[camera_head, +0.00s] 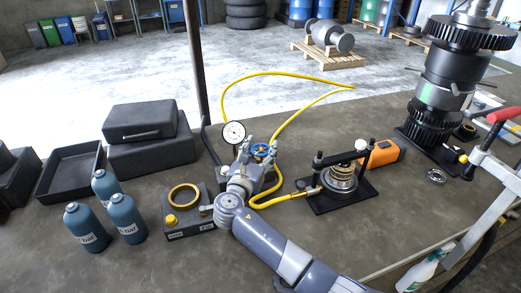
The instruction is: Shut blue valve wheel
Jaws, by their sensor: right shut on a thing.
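The blue valve wheel (261,150) sits low at the end of my right gripper (262,154), beside the pressure gauge. My right gripper is shut on the wheel, and its fingers hide part of it. The round white-faced gauge (234,132) stands upright just left of the wheel. Yellow hoses (225,92) run from this spot, one looping back and another curving to the clutch-pack press (341,182) on its black plate. My left gripper is not in view.
A grey box (188,222) with a yellow ring stands left of my forearm. Blue bottles (127,222), a black tray (72,172) and dark cases (150,155) lie farther left. An orange device (382,153) and a tall gear assembly (445,90) stand right. A dark post (197,70) rises behind.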

